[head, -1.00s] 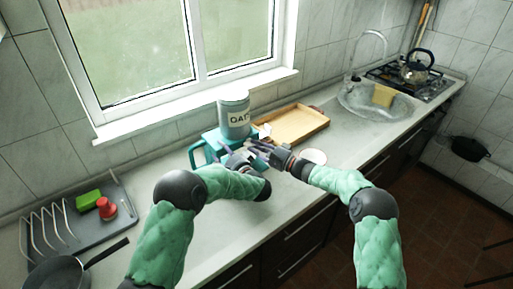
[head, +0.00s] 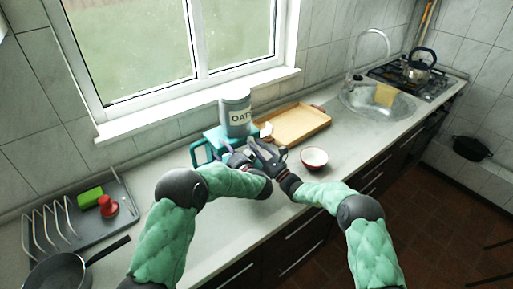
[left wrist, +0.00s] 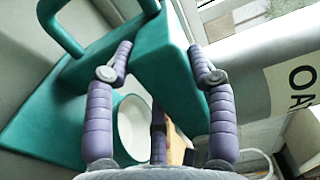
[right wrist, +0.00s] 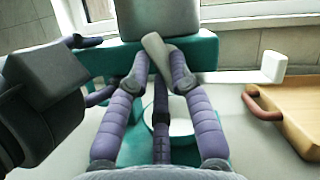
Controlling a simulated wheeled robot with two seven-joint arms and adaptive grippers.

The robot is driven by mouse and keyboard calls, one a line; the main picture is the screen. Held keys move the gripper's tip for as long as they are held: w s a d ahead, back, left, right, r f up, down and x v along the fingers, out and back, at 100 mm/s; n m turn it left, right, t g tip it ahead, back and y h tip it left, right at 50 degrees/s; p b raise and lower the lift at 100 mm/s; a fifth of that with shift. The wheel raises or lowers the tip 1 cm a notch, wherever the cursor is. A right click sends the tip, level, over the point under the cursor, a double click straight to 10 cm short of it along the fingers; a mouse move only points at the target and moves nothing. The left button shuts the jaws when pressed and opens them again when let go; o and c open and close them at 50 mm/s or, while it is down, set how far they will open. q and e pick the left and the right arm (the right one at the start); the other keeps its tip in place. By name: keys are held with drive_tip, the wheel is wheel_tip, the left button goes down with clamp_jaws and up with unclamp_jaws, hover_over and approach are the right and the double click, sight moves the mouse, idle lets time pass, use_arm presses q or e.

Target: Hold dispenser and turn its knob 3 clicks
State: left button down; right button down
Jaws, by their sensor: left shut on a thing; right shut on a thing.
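The dispenser has a teal body (head: 204,151) with a handle at left and a grey canister marked OATS (head: 236,113) on top. My left gripper (head: 230,152) is shut on the teal upright, which shows between its fingers in the left wrist view (left wrist: 160,55). My right gripper (head: 256,148) is at the dispenser's front, shut on the grey knob (right wrist: 155,48) just below the canister. The knob looks tilted in the right wrist view. A white bowl (right wrist: 172,124) stands on the dispenser's base, partly hidden by my fingers.
A red bowl with a white inside (head: 314,158) stands to the right on the counter. A wooden tray (head: 300,122) lies behind it, with a small white object (right wrist: 273,66) near it. At left are a drying rack (head: 125,212) and a pan (head: 62,272).

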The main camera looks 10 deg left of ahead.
drive_tip(key=m+t+h, duration=0.1)
drive_tip(key=m, duration=0.3)
drive_tip(key=m+t+h, duration=0.2)
drive_tip(key=m, duration=0.2)
drive_tip(key=m+t+h, duration=0.1)
drive_tip(key=m+h, duration=0.1)
drive_tip(key=m, duration=0.2)
drive_tip(key=shift+s+a+r+m+t, duration=0.15)
drive_tip(key=shift+s+a+m+t, duration=0.05)
drive_tip(key=shift+a+m+t, duration=0.1)
drive_tip(key=shift+m, duration=0.3)
drive_tip(key=shift+d, duration=0.1)
drive_tip(key=c, duration=1.1)
unclamp_jaws()
drive_tip(key=v, duration=1.2)
